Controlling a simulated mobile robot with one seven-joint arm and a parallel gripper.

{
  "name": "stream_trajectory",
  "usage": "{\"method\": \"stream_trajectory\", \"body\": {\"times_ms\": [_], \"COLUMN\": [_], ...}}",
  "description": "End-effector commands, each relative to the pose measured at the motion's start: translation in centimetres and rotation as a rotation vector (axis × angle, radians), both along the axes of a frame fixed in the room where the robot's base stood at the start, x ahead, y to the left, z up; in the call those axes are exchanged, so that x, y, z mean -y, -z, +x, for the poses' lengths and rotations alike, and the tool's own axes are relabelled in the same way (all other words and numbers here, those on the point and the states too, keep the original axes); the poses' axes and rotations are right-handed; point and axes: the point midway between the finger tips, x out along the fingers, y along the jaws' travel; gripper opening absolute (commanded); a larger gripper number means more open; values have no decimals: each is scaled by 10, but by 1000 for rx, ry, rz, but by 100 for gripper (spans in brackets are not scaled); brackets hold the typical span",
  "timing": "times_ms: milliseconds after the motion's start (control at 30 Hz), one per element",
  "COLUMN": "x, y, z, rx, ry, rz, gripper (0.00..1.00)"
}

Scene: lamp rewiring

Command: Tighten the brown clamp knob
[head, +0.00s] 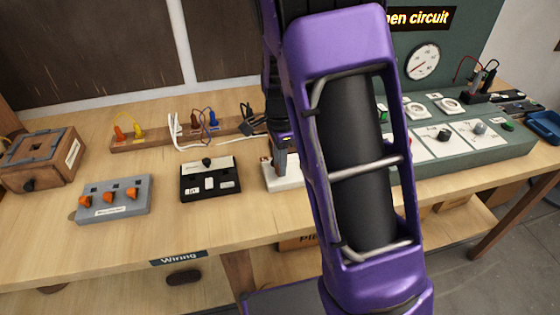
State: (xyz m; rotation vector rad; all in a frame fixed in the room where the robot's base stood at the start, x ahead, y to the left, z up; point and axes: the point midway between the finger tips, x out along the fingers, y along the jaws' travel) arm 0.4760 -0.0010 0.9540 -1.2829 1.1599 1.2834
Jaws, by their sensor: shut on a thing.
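My gripper (280,158) points down over a small white block (284,182) at the middle of the bench. It is mostly hidden behind my purple arm. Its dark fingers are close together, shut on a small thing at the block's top. The brown clamp knob is not clearly seen; a small brownish part (266,161) shows at the left edge of the fingers. The right side of the white block is hidden by my arm.
A black switch block (210,187) and a grey block with orange levers (113,205) stand to the left. A wooden box (45,160) is at the far left. White cable (190,147) lies behind. A green-grey panel with a dial (423,62) stands right.

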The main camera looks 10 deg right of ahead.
Motion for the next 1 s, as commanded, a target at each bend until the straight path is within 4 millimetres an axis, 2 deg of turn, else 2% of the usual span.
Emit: {"method": "stream_trajectory", "body": {"times_ms": [333,800,833,900,1000], "x": [0,0,0,0,0], "y": [-1,-1,-1,-1,-1], "z": [1,1,1,1,1], "rx": [3,3,3,3,2], "ry": [106,118,118,118,117], "rz": [0,0,0,0,0], "gripper": [0,0,37,44,44]}}
